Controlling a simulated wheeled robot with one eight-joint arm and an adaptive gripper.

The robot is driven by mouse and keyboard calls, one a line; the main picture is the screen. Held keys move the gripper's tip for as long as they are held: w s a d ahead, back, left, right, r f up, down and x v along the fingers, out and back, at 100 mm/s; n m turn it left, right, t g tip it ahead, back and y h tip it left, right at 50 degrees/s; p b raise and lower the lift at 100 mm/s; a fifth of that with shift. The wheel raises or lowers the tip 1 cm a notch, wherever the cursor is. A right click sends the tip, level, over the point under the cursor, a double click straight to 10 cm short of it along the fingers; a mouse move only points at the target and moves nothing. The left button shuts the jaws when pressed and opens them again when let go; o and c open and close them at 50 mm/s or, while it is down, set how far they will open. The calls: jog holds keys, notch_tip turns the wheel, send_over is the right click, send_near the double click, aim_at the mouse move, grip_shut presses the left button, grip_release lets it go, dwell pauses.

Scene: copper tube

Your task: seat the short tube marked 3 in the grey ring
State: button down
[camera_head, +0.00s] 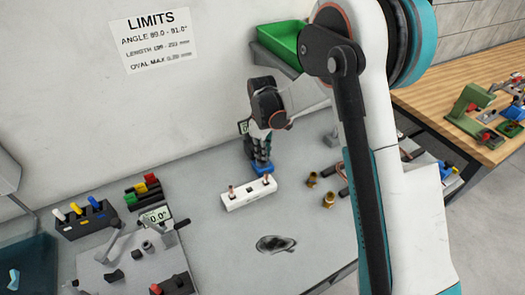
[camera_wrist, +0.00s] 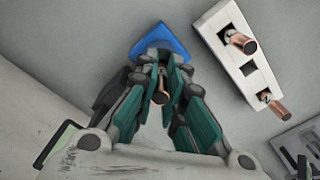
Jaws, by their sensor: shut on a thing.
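My gripper (camera_head: 261,158) points down over a blue block (camera_head: 257,170) on the grey bench. In the wrist view, the fingers of my gripper (camera_wrist: 161,76) are shut on a short copper tube (camera_wrist: 161,92). The blue block (camera_wrist: 160,40) shows just beyond the fingertips; whether the tube touches it cannot be told. A white rack (camera_head: 250,197) stands next to the block, with two copper tubes upright in it. In the wrist view, a dark empty slot (camera_wrist: 249,69) lies between its tubes. No number on any tube is readable. I cannot make out the grey ring for sure.
Brass fittings (camera_head: 328,200) stand right of the rack. A grey fixture plate (camera_head: 130,262) and a rack with coloured handles (camera_head: 87,217) are at the left. A green bin (camera_head: 280,42) is behind. The bench in front of the white rack is mostly clear, with a dark patch.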

jog(key=shift+f, duration=0.15)
jog(key=c, duration=1.7)
grip_release()
notch_tip(320, 180, up, 12)
jog(key=shift+r+p, duration=0.2)
jog(key=shift+p, duration=0.7)
jog(key=shift+f, duration=0.1)
